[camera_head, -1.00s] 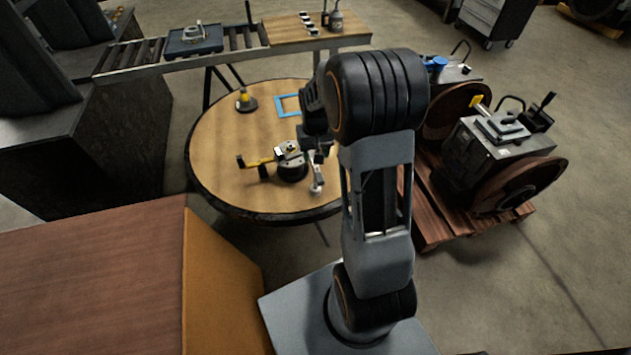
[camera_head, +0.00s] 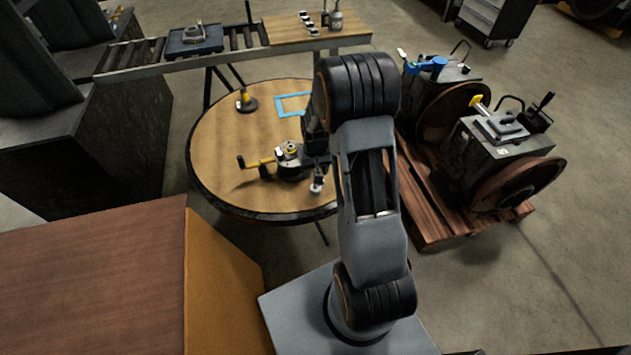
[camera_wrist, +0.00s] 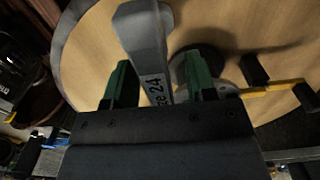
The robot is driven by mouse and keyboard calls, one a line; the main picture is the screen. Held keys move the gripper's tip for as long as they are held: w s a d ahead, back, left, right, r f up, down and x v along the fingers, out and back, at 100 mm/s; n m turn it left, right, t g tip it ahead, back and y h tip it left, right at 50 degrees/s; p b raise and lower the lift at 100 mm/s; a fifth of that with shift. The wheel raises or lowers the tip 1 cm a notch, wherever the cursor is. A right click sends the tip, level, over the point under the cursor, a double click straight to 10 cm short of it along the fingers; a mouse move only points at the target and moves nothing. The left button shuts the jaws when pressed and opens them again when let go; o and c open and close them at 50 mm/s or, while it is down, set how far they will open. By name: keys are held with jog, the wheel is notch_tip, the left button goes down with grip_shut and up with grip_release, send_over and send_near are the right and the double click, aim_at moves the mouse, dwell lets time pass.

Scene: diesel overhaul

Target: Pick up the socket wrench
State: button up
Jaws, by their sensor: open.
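In the wrist view a grey socket wrench (camera_wrist: 143,38), with a label ending in "24", runs between the two green-tipped fingers of my gripper (camera_wrist: 160,78). The gripper is open, with one finger on each side of the wrench; I cannot tell whether either touches it. The wrench's lower part is hidden behind the gripper body. In the head view the light end of the wrench (camera_head: 317,186) shows near the round table's front right edge, and my arm hides most of my gripper.
A round wooden table (camera_head: 222,128) holds a dark fixture with a yellow bar (camera_head: 258,162) close left of the gripper. A small yellow-topped piece (camera_head: 245,101) and a blue square outline (camera_head: 291,96) lie farther back. Engine units on a wooden pallet (camera_head: 437,232) stand right.

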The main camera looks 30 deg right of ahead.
jog(key=shift+c, duration=0.4)
grip_shut()
jog(key=shift+r, duration=0.15)
